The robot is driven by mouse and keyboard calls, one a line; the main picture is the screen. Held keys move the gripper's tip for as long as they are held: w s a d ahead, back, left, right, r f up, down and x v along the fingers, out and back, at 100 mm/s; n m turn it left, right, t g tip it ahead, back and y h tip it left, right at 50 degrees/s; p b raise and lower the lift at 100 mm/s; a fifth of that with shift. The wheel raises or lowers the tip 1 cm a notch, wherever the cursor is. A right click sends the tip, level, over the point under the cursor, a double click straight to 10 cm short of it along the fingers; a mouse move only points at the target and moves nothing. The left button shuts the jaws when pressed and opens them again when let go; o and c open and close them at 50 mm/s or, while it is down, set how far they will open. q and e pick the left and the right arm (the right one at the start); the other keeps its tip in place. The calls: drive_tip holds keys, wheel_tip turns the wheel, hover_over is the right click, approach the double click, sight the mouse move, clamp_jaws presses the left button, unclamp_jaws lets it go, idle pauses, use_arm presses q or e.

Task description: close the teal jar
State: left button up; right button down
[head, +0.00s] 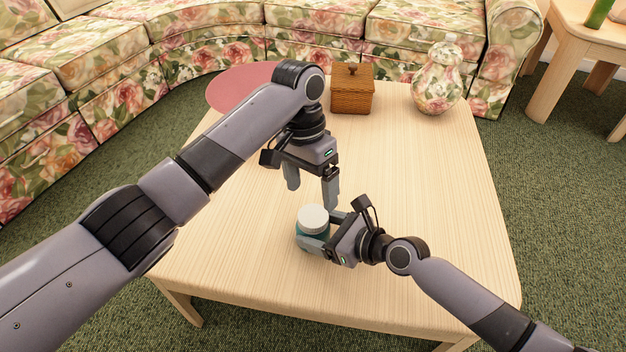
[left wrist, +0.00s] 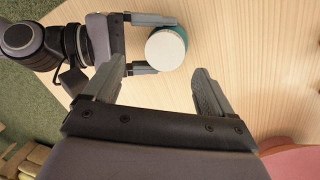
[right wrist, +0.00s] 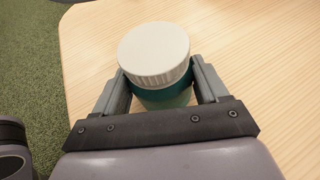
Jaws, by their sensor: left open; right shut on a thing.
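The teal jar (head: 312,235) stands upright on the table, with a white lid (head: 313,217) sitting on its top. In the right wrist view the lid (right wrist: 153,52) covers the mouth of the jar (right wrist: 163,98); I cannot tell whether it is screwed tight. My right gripper (head: 318,231) is shut on the jar's body, one finger on each side, below the lid. My left gripper (head: 312,193) is open and empty, above and just behind the jar. In the left wrist view the lid (left wrist: 165,50) shows ahead of the open fingers, not touched by them.
The light wood table (head: 420,200) is mostly clear. At its far side stand a wicker box (head: 352,93), a floral vase (head: 436,85) and a flat pink round mat (head: 232,88). A floral sofa (head: 205,35) curves behind, and a side table (head: 585,35) stands at the right.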

sight(313, 216)
use_arm(q)
drive_tip(key=n, duration=0.4)
drive_tip(key=shift+r+n+t, duration=0.15)
drive_tip(key=shift+n+t, duration=0.15)
drive_tip(key=n, duration=0.4)
drive_tip(key=shift+s+d+r+y, duration=0.1)
drive_tip(key=shift+r+y, duration=0.1)
drive_tip(key=shift+y, duration=0.1)
drive_tip(key=n, duration=0.4)
drive_tip(key=shift+s+r+t, duration=0.1)
drive_tip(key=shift+r+t, duration=0.1)
drive_tip(key=shift+t, duration=0.2)
drive_tip(key=n, duration=0.4)
drive_tip(key=shift+s+d+r+n, duration=0.1)
drive_tip(key=shift+r+n, duration=0.1)
drive_tip(key=shift+n, duration=0.2)
drive_tip(key=shift+f, duration=4.05)
